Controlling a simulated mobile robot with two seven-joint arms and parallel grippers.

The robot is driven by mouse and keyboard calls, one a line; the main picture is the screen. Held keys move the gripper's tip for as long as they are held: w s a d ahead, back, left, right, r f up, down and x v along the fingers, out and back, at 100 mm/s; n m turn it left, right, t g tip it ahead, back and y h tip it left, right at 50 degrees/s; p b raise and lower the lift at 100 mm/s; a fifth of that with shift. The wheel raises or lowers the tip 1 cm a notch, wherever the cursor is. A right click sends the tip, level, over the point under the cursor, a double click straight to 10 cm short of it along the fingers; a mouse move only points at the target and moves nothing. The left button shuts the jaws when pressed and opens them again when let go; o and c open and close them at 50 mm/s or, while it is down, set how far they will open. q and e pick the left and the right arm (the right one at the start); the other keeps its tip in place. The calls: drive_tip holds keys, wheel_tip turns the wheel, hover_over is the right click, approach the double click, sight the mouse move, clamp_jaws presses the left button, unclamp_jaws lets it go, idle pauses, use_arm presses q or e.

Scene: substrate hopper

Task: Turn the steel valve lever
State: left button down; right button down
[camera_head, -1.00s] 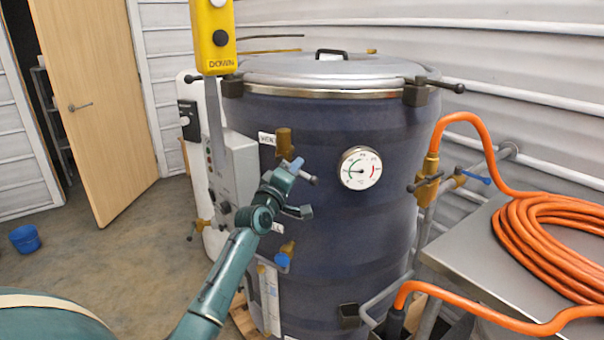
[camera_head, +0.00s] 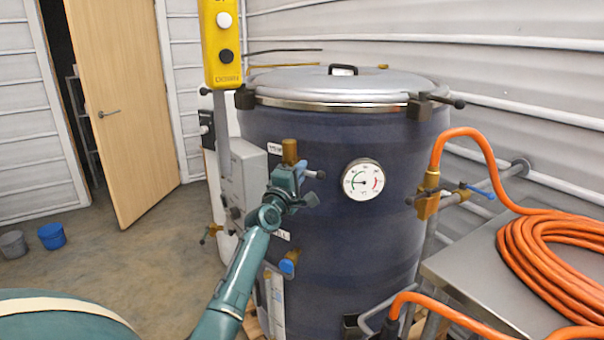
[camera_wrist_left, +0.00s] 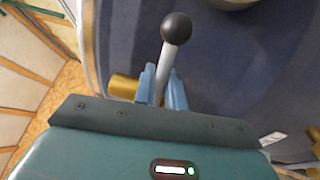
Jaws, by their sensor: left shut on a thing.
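The steel valve lever (camera_wrist_left: 166,66) ends in a black ball knob (camera_wrist_left: 176,27) in the left wrist view. My left gripper (camera_wrist_left: 163,82) has its two blue fingers on either side of the lever, shut on it below the knob. In the head view, my left gripper (camera_head: 303,170) is at the front of the dark blue tank, beside an upright brass fitting (camera_head: 289,150). Only the lever's dark knob (camera_head: 320,174) stands clear to the right of the fingers there. The brass valve body (camera_wrist_left: 124,87) shows partly behind the left finger. My right gripper is not in view.
The tank (camera_head: 390,240) carries a round dial gauge (camera_head: 363,180). A yellow pendant (camera_head: 221,45) hangs above left. A second brass valve (camera_head: 427,195) with an orange hose is at right, near a steel table (camera_head: 470,275). Buckets (camera_head: 52,236) stand on the floor at far left.

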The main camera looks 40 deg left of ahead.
use_arm(q)
drive_tip(key=c, duration=1.6)
unclamp_jaws()
drive_tip(key=shift+o, duration=0.2)
drive_tip(key=shift+s, duration=0.1)
drive_tip(key=v, duration=1.3)
drive_tip(key=s+d+f+m+g+h, duration=0.2)
drive_tip(key=s+d+f+m+h, duration=0.15)
drive_tip(key=d+f+m, duration=0.45)
drive_tip(key=s+d+f+m+g+h, duration=0.25)
drive_tip(key=s+d+f+m, duration=0.2)
drive_tip(key=d+f, duration=0.45)
drive_tip(key=s+d+f+m+g+h+p, duration=0.1)
drive_tip(key=s+d+f+m+g, duration=0.3)
drive_tip(key=s+d+f+m, duration=0.7)
drive_tip(key=s+d, duration=0.1)
drive_tip(key=s, duration=0.3)
drive_tip(key=shift+d+g+h, duration=0.3)
drive_tip(key=shift+d+g, duration=0.05)
